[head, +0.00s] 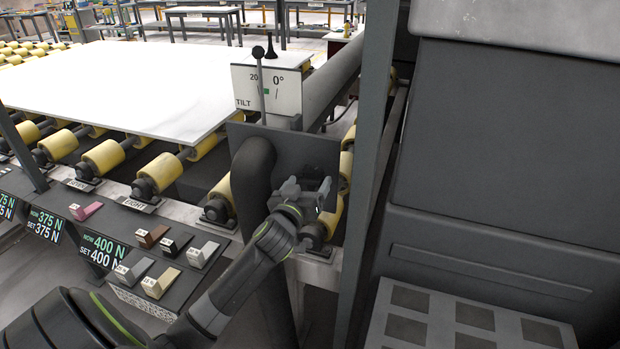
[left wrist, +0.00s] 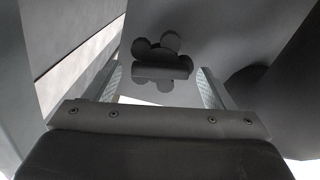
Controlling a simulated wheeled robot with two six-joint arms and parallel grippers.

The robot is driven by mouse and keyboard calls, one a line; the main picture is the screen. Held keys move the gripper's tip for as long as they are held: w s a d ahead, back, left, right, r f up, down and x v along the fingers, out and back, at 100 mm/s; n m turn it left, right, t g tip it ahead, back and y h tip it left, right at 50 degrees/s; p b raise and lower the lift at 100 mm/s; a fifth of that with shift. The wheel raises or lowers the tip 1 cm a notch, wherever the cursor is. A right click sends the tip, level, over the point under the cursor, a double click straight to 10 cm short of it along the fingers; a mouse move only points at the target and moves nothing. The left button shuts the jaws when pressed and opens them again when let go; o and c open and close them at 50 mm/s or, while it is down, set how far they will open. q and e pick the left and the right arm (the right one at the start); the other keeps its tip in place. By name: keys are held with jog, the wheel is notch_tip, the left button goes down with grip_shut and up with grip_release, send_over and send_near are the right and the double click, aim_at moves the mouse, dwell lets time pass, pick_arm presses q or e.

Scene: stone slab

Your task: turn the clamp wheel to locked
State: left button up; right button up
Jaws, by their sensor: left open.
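The clamp wheel (left wrist: 168,42) is a dark knob with several rounded lobes. In the left wrist view it stands ahead of my left gripper (left wrist: 160,84), between the lines of the two fingers, against a grey plate. My left gripper (head: 312,190) is open, and I see nothing held between its fingers. In the head view it is in front of the dark plate (head: 268,142), and I cannot make out the wheel there. I cannot tell the wheel's lock position or whether a finger touches it. My right gripper is not in view.
A white slab (head: 140,85) lies on yellow rollers at left. Coloured pedals (head: 150,236) sit at lower left. A dark post (head: 366,150) and large panel (head: 500,140) close off the right.

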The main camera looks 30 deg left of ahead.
pick_arm(q)
jog(key=shift+x, duration=1)
jog(key=c, duration=1)
